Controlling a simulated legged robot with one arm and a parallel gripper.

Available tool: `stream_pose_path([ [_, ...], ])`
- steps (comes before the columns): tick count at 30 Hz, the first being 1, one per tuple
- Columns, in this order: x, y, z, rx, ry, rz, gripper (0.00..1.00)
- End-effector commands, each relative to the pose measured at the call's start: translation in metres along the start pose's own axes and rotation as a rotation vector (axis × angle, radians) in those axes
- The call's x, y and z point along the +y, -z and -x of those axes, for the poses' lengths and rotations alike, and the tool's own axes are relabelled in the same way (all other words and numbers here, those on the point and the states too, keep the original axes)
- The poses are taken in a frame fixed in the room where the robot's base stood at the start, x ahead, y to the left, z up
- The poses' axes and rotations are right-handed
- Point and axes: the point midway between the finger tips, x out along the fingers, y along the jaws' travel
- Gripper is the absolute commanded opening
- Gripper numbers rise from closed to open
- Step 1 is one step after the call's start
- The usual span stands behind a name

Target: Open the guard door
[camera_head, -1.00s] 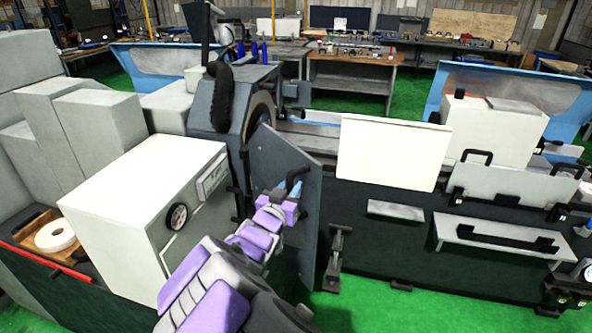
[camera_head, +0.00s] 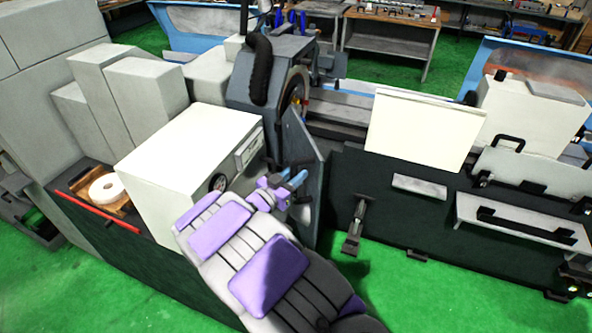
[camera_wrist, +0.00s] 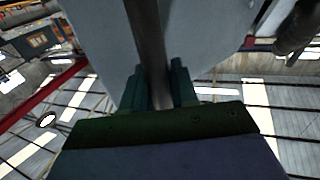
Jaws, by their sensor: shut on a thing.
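The guard door (camera_head: 303,150) is a grey panel standing ajar at the front of the grinder's wheel housing (camera_head: 262,75), seen at a steep angle. Part of the round wheel (camera_head: 292,95) shows behind its upper edge. My gripper (camera_head: 296,178) is at the door's near face, with its blue fingers low on the panel. In the wrist view my gripper (camera_wrist: 158,88) has a finger on each side of a dark upright handle bar (camera_wrist: 147,35) and is shut on it. The door's pale grey face (camera_wrist: 210,45) fills the upper middle there. My arm hides the door's lower left part.
A white cabinet (camera_head: 185,150) with a dial stands close to the left of my arm. A white panel (camera_head: 425,130) and the dark machine bed (camera_head: 400,215) lie to the right. A small bracket (camera_head: 356,225) stands out from the bed. Green floor (camera_head: 430,295) is clear in front.

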Motion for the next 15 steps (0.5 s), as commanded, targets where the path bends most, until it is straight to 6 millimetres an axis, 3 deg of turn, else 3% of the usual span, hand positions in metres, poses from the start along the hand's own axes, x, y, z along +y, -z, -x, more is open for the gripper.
stream_pose_path([
  [10,0.001,0.0002,0.0004,0.001,-0.005,0.0,0.0],
  [11,0.0009,0.0003,0.0004,0.001,-0.005,0.0,0.3],
  [15,-0.0003,-0.0003,-0.0006,0.0,-0.003,0.0,0.43],
])
